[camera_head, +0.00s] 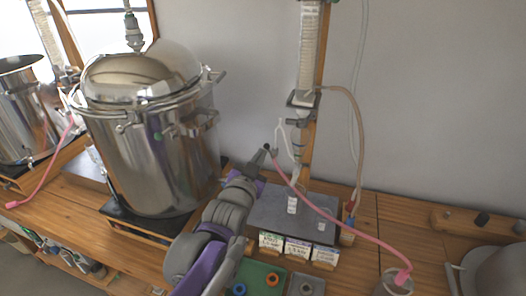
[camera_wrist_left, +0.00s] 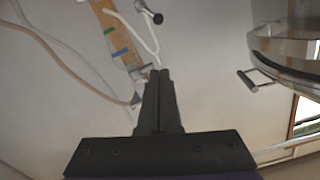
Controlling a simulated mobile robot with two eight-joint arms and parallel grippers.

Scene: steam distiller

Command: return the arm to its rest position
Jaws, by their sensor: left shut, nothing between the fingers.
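My left gripper (camera_head: 260,156) is at the end of my grey and purple arm, which reaches up from the bottom of the head view between the steel pot (camera_head: 155,145) and the glass column (camera_head: 308,55). In the left wrist view the dark fingers of this gripper (camera_wrist_left: 160,74) are together with nothing between them. A small dark knob (camera_wrist_left: 150,17) and a white forked tube (camera_wrist_left: 150,47) show just beyond the fingertips; I cannot tell whether they touch. My right gripper is in neither view.
The domed pot stands left of my arm, with a second steel vessel (camera_head: 25,115) farther left. A pink hose (camera_head: 340,232) runs to a cup (camera_head: 394,284) at the lower right. Small labelled boxes (camera_head: 297,249) and a green tray (camera_head: 258,276) lie right of my arm.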

